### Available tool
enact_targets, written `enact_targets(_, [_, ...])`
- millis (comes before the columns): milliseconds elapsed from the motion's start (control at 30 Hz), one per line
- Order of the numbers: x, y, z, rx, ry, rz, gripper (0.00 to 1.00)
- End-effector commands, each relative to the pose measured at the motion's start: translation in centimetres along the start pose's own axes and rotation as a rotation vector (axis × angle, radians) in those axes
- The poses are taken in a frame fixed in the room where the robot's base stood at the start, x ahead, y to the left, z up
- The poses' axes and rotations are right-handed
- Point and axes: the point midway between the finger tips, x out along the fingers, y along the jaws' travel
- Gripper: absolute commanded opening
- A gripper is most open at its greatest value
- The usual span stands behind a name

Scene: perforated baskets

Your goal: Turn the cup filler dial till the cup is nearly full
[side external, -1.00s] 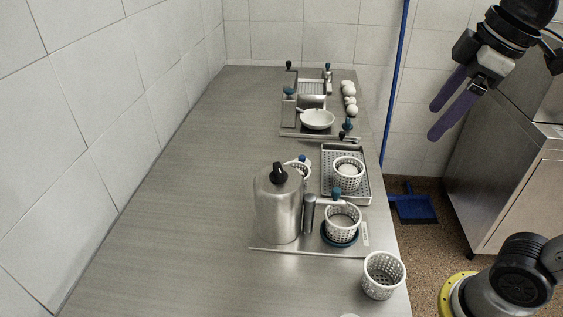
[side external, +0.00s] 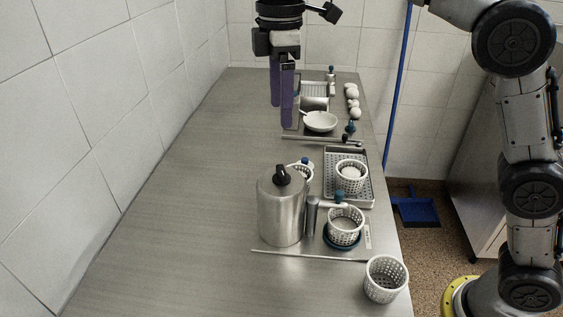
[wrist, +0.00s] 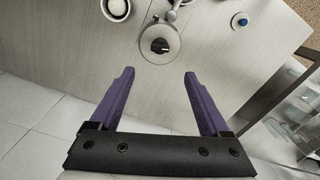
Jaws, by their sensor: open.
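The cup filler is a steel cylinder (side external: 282,212) on a flat base plate. A black dial (side external: 281,175) sits on its top; the dial also shows from above in the wrist view (wrist: 160,46). How full the cup is cannot be told. My gripper (side external: 281,112) is open and empty, high above the table and apart from the dial. In the wrist view its purple fingers (wrist: 159,75) point toward the cylinder.
A perforated basket (side external: 385,279) stands at the near right table edge. Behind the filler are a metal tray (side external: 349,196) holding a white perforated basket (side external: 351,176), a white bowl (side external: 320,121) and several white balls (side external: 352,92). The left part of the table (side external: 190,190) is clear.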

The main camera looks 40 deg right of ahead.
Motion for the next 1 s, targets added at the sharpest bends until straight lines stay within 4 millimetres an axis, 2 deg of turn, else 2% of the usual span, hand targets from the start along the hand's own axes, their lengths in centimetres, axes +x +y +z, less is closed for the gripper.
enact_targets(167, [2.0,-0.1,0.1,0.001,-0.002,-0.002,0.80])
enact_targets(500, [8.6,-0.1,0.2,0.002,-0.001,-0.001,0.80])
enact_targets(700, [11.7,0.0,0.1,0.002,0.000,0.000,0.80])
enact_targets(1000, [13.3,0.0,0.1,0.002,0.002,0.002,0.80])
